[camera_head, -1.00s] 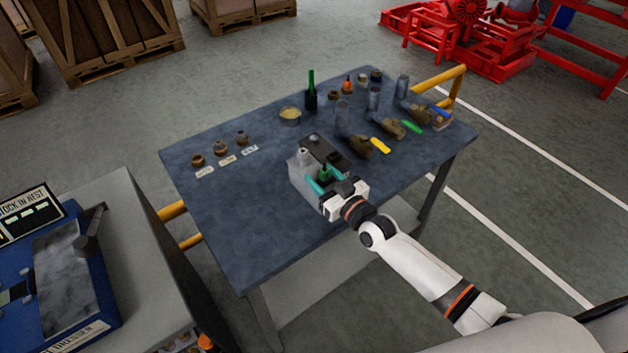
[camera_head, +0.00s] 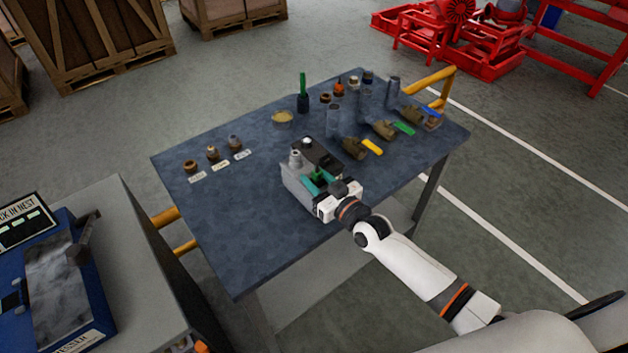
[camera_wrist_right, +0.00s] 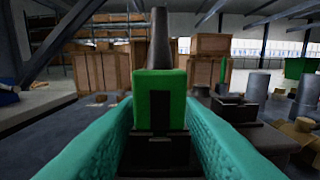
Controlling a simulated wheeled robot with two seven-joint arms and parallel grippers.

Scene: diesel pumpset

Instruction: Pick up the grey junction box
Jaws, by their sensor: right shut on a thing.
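The grey junction box (camera_head: 296,188) stands on the near part of the dark blue table, with a grey fitting (camera_head: 295,158) on its top. My right gripper (camera_head: 317,182) is at its near right side, with teal fingers around an upright green part (camera_head: 318,174). In the right wrist view the green part (camera_wrist_right: 160,103) sits between the two teal fingers, with a dark base below and a grey cone behind. The gripper is shut on it; the fingers hide part of the box. My left gripper is in neither view.
The table (camera_head: 225,215) is clear at its front left. A dark flat item (camera_head: 318,150) lies just behind the box. Small knobs (camera_head: 212,153) with labels stand left.

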